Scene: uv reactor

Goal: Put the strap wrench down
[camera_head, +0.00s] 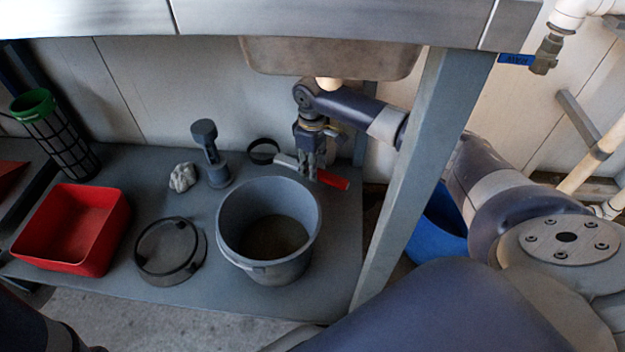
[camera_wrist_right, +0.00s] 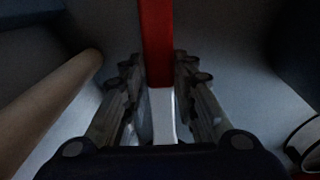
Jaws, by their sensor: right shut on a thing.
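The strap wrench has a red handle end (camera_head: 333,180), a grey metal shank (camera_head: 287,160) and a black strap loop (camera_head: 263,151). My right gripper (camera_head: 309,170) points down and is shut on the shank, behind the grey bucket. In the right wrist view, the shank and the red handle (camera_wrist_right: 157,45) run between the two fingers (camera_wrist_right: 158,95). The wrench is at or just above the lower shelf (camera_head: 190,280); I cannot tell if it touches. My left gripper is not in view.
A grey bucket (camera_head: 228,240) stands just in front of the wrench. A dark grey fitting (camera_head: 218,175), a crumpled pale lump (camera_head: 183,177), a black ring (camera_head: 170,276) and a red bin (camera_head: 120,225) are farther left. The sink basin (camera_head: 330,60) hangs above; a table leg (camera_head: 415,170) stands right.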

